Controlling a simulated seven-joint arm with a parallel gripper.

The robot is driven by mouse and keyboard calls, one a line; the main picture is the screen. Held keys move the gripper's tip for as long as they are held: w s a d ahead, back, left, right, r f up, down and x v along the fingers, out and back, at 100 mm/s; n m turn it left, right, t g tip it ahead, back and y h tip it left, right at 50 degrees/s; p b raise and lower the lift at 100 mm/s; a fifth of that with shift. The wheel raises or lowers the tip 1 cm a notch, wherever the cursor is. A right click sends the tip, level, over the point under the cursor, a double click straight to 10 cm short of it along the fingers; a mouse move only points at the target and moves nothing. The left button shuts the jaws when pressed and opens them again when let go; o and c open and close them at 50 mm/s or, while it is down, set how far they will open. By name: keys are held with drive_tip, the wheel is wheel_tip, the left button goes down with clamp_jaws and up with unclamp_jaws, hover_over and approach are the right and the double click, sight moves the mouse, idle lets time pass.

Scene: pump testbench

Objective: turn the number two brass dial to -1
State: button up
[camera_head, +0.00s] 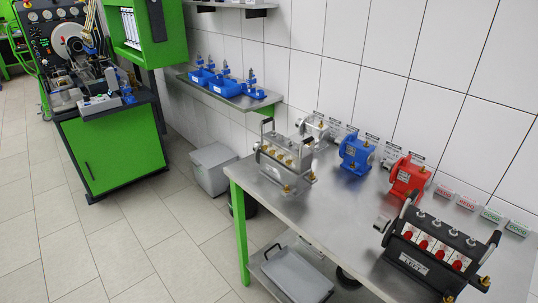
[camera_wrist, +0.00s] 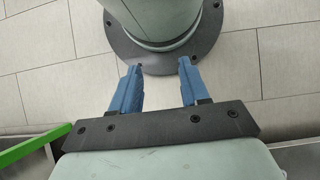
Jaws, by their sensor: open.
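In the head view, a silver pump block (camera_head: 285,160) with handles at its ends stands at the left end of the steel table (camera_head: 325,205). It has a row of small brass-coloured round parts along its top front; their numbers and settings are too small to read. A dark pump block (camera_head: 437,245) stands at the front right of the table, with several red round faces and a few brass fittings. I cannot tell which part is the number two brass dial. My gripper (camera_wrist: 160,66) shows only in the wrist view, open and empty, over the floor and away from any dial.
Small silver (camera_head: 313,128), blue (camera_head: 356,152) and red (camera_head: 407,177) pumps stand along the table's wall side. Red and green label cards (camera_head: 468,202) lie behind the dark pump. The table's middle is clear. A green bar (camera_wrist: 35,143) edges the wrist view.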

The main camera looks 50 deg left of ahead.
drive_tip(key=w+a+r+n+t+h, duration=0.1)
drive_tip(key=w+a+r+n+t, duration=0.15)
drive_tip(key=a, duration=0.75)
drive_tip(key=w+a+r+n+t, duration=0.1)
drive_tip(key=w+a+r+n, duration=0.25)
drive_tip(key=a, duration=0.65)
drive_tip(key=w+a+r+n+t+h, duration=0.1)
drive_tip(key=w+a+r+n+t, duration=0.2)
drive_tip(key=a, duration=0.7)
drive_tip(key=s+a+r+n+t+y, duration=0.1)
drive_tip(key=a+r+n+t, duration=0.1)
drive_tip(key=a+r, duration=0.85)
drive_tip(key=s+a+r+n+t+y, duration=0.1)
drive_tip(key=s+a+r+n+t, duration=0.3)
drive_tip(key=a, duration=1.2)
drive_tip(key=w+a+r+n+t+y, duration=0.1)
drive_tip(key=a+r, duration=0.7)
drive_tip(key=a, duration=0.5)
drive_tip(key=m+t, duration=0.3)
drive_tip(key=t, duration=0.8)
approach(270, 153)
drive_tip(key=w, duration=0.8)
drive_tip(key=shift+w+a, duration=0.1)
drive_tip(key=shift+w, duration=0.1)
